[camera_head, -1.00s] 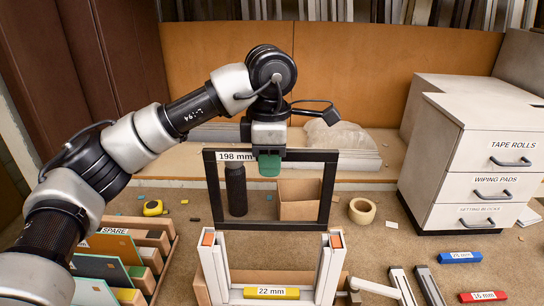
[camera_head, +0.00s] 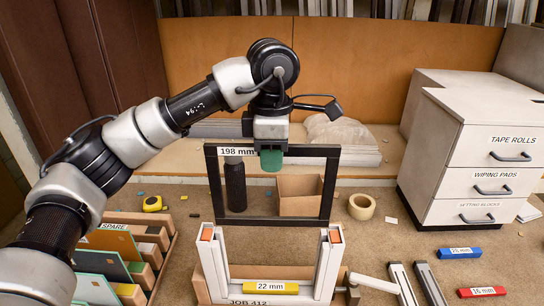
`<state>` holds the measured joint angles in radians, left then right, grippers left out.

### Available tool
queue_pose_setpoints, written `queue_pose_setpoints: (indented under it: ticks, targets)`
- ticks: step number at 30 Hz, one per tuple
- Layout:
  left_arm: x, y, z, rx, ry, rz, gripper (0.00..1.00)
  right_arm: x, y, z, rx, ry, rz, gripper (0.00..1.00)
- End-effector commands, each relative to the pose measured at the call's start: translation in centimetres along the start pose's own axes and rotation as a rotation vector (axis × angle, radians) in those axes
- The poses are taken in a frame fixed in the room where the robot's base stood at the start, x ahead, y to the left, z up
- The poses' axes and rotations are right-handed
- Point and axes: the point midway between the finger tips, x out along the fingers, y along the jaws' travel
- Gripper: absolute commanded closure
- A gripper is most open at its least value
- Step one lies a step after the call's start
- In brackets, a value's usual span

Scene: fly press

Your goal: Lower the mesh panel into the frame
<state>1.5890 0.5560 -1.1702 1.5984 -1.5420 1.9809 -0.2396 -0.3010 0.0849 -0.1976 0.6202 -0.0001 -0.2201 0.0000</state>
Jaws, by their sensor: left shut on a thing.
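The mesh panel (camera_head: 333,186), a dark rectangular border labelled "198 mm", hangs upright. I see straight through its middle; the mesh itself is too fine to make out. My left gripper (camera_head: 271,158) is shut on the middle of its top edge, with green at the fingertips. The white U-shaped frame (camera_head: 214,270) stands upright below, open at the top, with orange ends on its two posts and a yellow "22 mm" block (camera_head: 270,287) at its bottom. The panel's lower edge shows just above the post tops, apart from them. My right gripper is not in view.
A dark bottle (camera_head: 235,188) and a cardboard box (camera_head: 299,200) show through the panel. A tape roll (camera_head: 362,207) and white drawers (camera_head: 470,165) are at right. Blue (camera_head: 459,253) and red (camera_head: 482,292) blocks lie front right. A "SPARE" rack (camera_head: 160,245) is at left.

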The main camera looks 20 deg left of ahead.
Motion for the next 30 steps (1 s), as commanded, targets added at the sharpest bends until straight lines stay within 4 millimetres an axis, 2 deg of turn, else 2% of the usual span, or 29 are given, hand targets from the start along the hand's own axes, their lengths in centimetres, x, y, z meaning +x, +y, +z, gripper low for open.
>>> queue_pose_setpoints:
  ticks: [14, 30]
  targets:
    - [0.1, 0.1, -0.2, -0.001, -0.001, 0.0, 1.0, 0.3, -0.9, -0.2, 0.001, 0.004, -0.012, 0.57]
    - [3.7, 0.1, -0.2, -0.001, -0.001, 0.0, 1.0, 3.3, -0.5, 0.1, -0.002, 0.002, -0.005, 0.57]
